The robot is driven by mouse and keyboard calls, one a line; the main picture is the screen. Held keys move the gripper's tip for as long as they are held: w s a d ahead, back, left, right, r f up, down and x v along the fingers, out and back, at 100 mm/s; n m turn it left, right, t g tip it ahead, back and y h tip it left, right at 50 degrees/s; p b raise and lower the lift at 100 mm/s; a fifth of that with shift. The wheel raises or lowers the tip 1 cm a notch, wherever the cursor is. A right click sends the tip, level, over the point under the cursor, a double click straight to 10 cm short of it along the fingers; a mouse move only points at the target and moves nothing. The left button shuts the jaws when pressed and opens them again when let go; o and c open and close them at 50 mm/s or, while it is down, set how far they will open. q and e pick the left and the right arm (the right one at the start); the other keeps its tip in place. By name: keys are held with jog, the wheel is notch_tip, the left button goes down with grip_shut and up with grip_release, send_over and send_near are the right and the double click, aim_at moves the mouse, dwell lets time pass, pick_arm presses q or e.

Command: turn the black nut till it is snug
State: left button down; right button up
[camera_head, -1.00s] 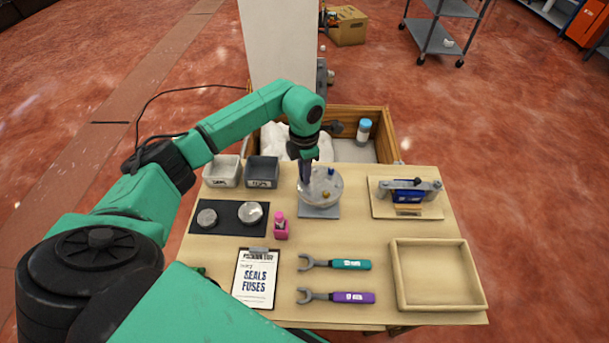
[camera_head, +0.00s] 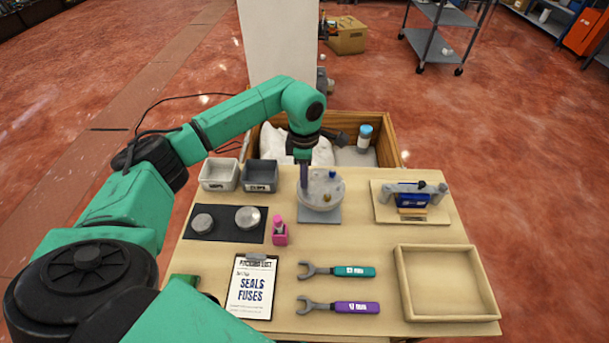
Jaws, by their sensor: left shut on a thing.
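A round pale disc-shaped part (camera_head: 320,197) sits on a grey square plate (camera_head: 322,217) on the table. A small blue piece and a small brass-coloured piece show on its top. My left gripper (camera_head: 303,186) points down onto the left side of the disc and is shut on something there. The fingers hide what they hold, so I cannot make out the black nut. My right gripper is not in view.
Two spanners, teal (camera_head: 340,271) and purple (camera_head: 340,307), lie in front. A wooden tray (camera_head: 404,290) is at right, a blue fixture (camera_head: 412,200) behind it. A clipboard (camera_head: 252,287), a pink bottle (camera_head: 279,234) and two small bins (camera_head: 219,175) are at left.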

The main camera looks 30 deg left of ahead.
pick_arm(q)
jog(key=shift+w+r, duration=0.1)
jog(key=shift+r, duration=0.05)
jog(key=c, duration=0.8)
grip_release()
jog(key=shift+r, duration=0.45)
notch_tip(320, 180, up, 14)
jog(key=shift+f+b, duration=0.2)
jog(key=shift+b, duration=0.45)
